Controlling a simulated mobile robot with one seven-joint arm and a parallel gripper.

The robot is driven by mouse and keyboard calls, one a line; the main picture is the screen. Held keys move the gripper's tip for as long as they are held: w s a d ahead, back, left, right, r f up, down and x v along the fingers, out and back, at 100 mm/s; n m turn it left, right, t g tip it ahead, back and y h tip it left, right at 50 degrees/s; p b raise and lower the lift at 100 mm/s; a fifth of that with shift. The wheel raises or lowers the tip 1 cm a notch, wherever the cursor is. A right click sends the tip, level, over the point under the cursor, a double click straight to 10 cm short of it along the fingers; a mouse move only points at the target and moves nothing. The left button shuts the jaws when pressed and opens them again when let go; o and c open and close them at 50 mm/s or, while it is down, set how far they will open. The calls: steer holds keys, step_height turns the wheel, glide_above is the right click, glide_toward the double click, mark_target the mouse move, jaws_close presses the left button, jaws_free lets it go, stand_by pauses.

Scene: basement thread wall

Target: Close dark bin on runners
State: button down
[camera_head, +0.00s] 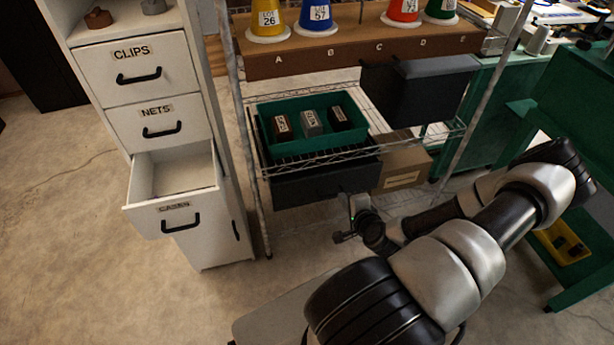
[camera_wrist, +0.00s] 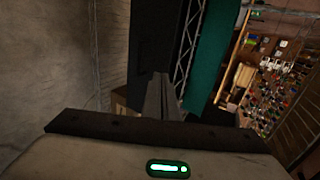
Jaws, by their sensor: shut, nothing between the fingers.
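A dark bin (camera_head: 315,186) sits low in the wire rack, under the green tray; its plain dark front faces me. How far it stands out is hard to tell behind the wires. My gripper (camera_head: 354,199) is at the right end of that front, shut and empty; I cannot tell if it touches. In the wrist view, the shut fingers (camera_wrist: 160,90) point toward a dark panel (camera_wrist: 147,40), which looks like the bin, beside the wire shelf edge. A second dark bin (camera_head: 425,90) hangs under the lettered board at upper right.
The green tray (camera_head: 312,143) holds small labelled boxes. A cardboard box (camera_head: 404,167) stands right of the bin. At left, the white cabinet's bottom drawer (camera_head: 175,212) is open. Coloured cones stand on the lettered board (camera_head: 350,58). Floor is clear in front of the cabinet.

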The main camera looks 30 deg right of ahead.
steer(key=b, duration=0.2)
glide_toward(328, 175)
step_height(328, 175, down, 4)
steer(key=w, duration=0.4)
steer(key=shift+w+d, duration=0.1)
steer(key=shift+d, duration=0.1)
steer(key=shift+w+d+r, duration=0.1)
steer(key=shift+w, duration=0.35)
steer(key=shift+b, duration=0.3)
steer(key=w, duration=0.1)
steer(key=w+b, duration=0.1)
steer(key=shift+w+d, duration=0.25)
steer(key=shift+d, duration=0.05)
steer(key=shift+s, duration=0.1)
